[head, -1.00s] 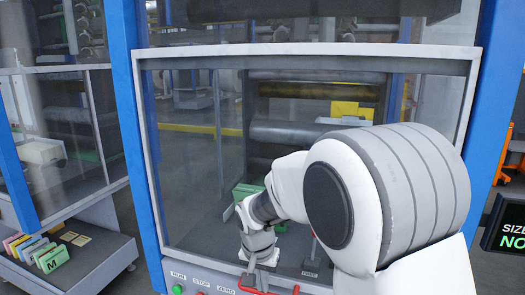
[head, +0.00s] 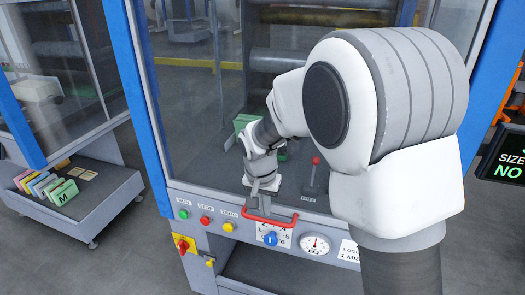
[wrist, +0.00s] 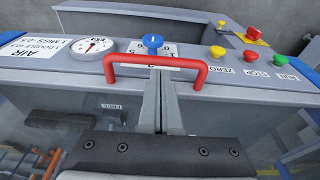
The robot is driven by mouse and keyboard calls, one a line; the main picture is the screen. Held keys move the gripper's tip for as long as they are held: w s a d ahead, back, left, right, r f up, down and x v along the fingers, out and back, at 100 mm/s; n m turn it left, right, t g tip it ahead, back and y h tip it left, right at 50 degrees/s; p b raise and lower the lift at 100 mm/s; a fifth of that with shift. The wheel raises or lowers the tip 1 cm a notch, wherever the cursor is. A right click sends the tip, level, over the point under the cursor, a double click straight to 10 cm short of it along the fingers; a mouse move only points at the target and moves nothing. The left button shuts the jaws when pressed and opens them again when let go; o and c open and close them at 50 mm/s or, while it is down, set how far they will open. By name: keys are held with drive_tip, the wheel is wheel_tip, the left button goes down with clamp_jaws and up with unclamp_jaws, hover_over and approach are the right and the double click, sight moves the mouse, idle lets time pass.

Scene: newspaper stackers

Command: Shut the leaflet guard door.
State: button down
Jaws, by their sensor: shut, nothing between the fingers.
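The leaflet guard door (head: 195,120) is a large clear pane in a pale frame on the front of the blue-posted machine. It hangs down over the opening, and its lower edge is close to the control panel; I cannot tell whether a gap is left. A red bar handle (head: 284,222) is at its lower edge and also shows in the wrist view (wrist: 205,72). My gripper (head: 258,202) is shut and empty, with its fingertips (wrist: 160,78) right at the middle of the handle. Contact is unclear. My arm hides the door's right part.
The control panel has green, red and yellow buttons (head: 229,227), a blue knob (head: 270,239) and a gauge (head: 315,244). A red-topped lever (head: 315,170) stands behind the pane. A grey tray (head: 105,192) with coloured leaflets stands at the left.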

wheel_tip(320, 180, up, 13)
drive_tip(key=s+p, duration=0.2)
drive_tip(key=p, duration=0.1)
drive_tip(key=s+d+r+n+t+p, duration=0.15)
drive_tip(key=s+d+r+p, duration=0.35)
drive_tip(key=s+d+r, duration=0.5)
drive_tip(key=s+d+r+n+t+p, duration=0.1)
drive_tip(key=s+d+r+p, duration=0.1)
drive_tip(key=s, duration=0.4)
drive_tip(key=s+d+r+n+t+p, duration=0.1)
drive_tip(key=s+d+r+p, duration=0.1)
drive_tip(key=s+r, duration=0.3)
drive_tip(key=shift+s+y+p, duration=0.3)
drive_tip(key=shift+s+p, duration=0.2)
drive_tip(key=shift+p, duration=0.15)
